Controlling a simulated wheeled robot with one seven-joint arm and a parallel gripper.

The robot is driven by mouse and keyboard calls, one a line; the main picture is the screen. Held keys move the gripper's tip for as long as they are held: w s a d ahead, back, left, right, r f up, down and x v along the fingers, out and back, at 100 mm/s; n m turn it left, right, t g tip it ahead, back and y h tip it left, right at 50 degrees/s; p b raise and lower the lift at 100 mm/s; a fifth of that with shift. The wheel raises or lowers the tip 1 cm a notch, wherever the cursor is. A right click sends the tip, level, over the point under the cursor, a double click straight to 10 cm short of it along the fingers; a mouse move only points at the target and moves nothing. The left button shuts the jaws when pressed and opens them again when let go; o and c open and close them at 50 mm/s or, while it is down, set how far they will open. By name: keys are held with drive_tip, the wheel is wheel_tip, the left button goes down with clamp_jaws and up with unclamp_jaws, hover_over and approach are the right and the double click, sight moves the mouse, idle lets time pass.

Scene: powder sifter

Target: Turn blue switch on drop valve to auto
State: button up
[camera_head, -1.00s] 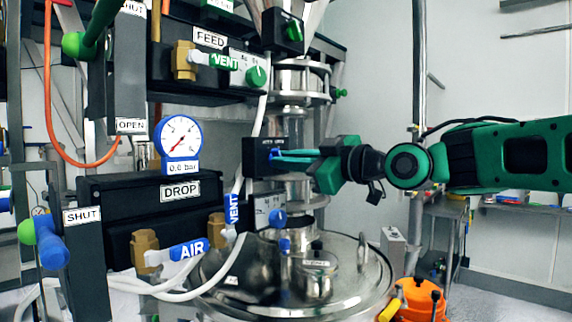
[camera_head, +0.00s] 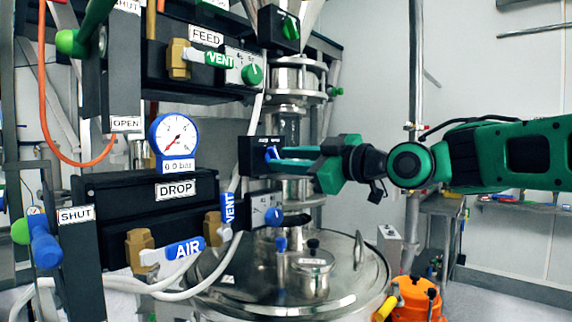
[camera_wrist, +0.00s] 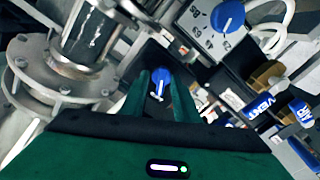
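The drop valve's switch is a small blue knob on a black box (camera_head: 250,157) at the middle of the head view. The blue switch (camera_wrist: 160,80) shows in the wrist view between my two fingers, with a white mark on its face. My gripper (camera_head: 277,160) reaches in from the right, its green fingertips at the front of the box. The fingers look open, one on each side of the switch. I cannot tell whether they touch it. The labels on the box are too small to read.
A second box with a blue knob (camera_head: 273,216) sits just below, near the blue VENT (camera_head: 229,207) and AIR (camera_head: 184,249) handles. The DROP label (camera_head: 175,190) and a gauge (camera_head: 174,137) are to the left. A steel vessel lid (camera_head: 345,275) lies below.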

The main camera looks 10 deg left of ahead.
drive_tip(key=v, duration=1)
drive_tip(key=shift+w, duration=0.15)
drive_tip(key=shift+f, duration=0.15)
drive_tip(key=w+d+f+m+t+h, duration=0.1)
drive_tip(key=w+d+f+m+h, duration=0.15)
drive_tip(key=d+f, duration=0.35)
drive_tip(key=w+d+f+m+h, duration=0.1)
drive_tip(key=d+f+m+h, duration=0.25)
drive_tip(key=d+f, duration=0.25)
drive_tip(key=s+d+f+m+g+h, duration=0.1)
drive_tip(key=s+d+f+m+h, duration=0.15)
drive_tip(key=d+f, duration=0.5)
drive_tip(key=s+d+f+m+g+h, duration=0.1)
drive_tip(key=s+d+f+m+h, duration=0.1)
drive_tip(key=d+f+m+h, duration=0.5)
drive_tip(key=s+d+f+m+g, duration=0.2)
drive_tip(key=s+d+f+m, duration=0.1)
drive_tip(key=s, duration=0.6)
drive_tip(key=s+d+f+m+g, duration=0.3)
drive_tip(key=s+d+f, duration=0.2)
drive_tip(key=s+d, duration=0.3)
drive_tip(key=s+d+f+m+g, duration=0.3)
drive_tip(key=s+d+f, duration=0.2)
drive_tip(key=s, duration=0.5)
drive_tip(key=shift+d, duration=0.4)
drive_tip(key=shift+f, duration=0.15)
